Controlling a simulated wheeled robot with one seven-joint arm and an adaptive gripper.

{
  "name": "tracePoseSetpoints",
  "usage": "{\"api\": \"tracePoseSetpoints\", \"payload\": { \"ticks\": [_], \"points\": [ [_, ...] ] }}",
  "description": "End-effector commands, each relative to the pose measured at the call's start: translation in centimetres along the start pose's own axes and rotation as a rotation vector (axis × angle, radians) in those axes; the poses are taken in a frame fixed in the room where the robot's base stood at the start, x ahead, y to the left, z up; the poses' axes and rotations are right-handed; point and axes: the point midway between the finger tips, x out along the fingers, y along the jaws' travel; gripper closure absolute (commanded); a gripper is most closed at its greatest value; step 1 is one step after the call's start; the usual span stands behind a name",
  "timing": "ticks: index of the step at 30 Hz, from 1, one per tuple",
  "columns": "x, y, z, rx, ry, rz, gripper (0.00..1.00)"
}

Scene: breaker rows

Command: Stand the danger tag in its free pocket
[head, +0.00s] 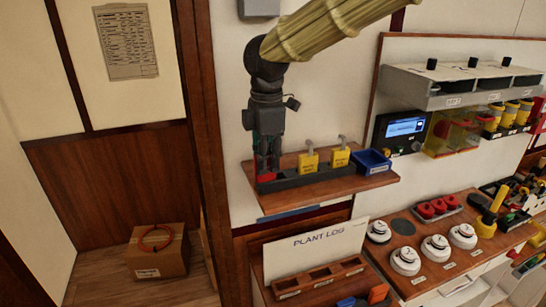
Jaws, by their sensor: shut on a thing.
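My gripper (267,165) points down over the left end of a small wooden shelf. It is shut on a red piece (266,178), which I take to be the danger tag. Only its lower part shows below the fingers; the rest is hidden. The red piece is at the left end of a dark rack (288,183). I cannot tell whether it is inside a pocket or just above or in front of it. Two yellow tags with grey tops, one (309,161) nearer my gripper and one (340,158) farther right, stand upright in the rack.
A blue bin (371,162) sits at the right end of the wooden shelf (350,187). Below are a plant log holder (318,250) and a bench with white round detectors (405,261). A grey labelled rack (440,98) hangs at right. A cardboard box (158,252) is on the floor.

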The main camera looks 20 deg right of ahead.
Motion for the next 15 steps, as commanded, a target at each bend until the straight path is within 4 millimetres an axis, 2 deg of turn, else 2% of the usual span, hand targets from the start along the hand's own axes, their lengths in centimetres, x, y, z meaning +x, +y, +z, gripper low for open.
{"api": "tracePoseSetpoints", "payload": {
  "ticks": [6, 11, 15],
  "points": [
    [0.1, 2.5, 2.2, 0.002, 0.001, -0.001, 1.0],
    [0.6, 3.1, 2.8, 0.0, 0.0, -0.001, 1.0],
    [1.6, 3.0, 2.8, 0.0, -0.001, -0.004, 1.0]
  ]
}}
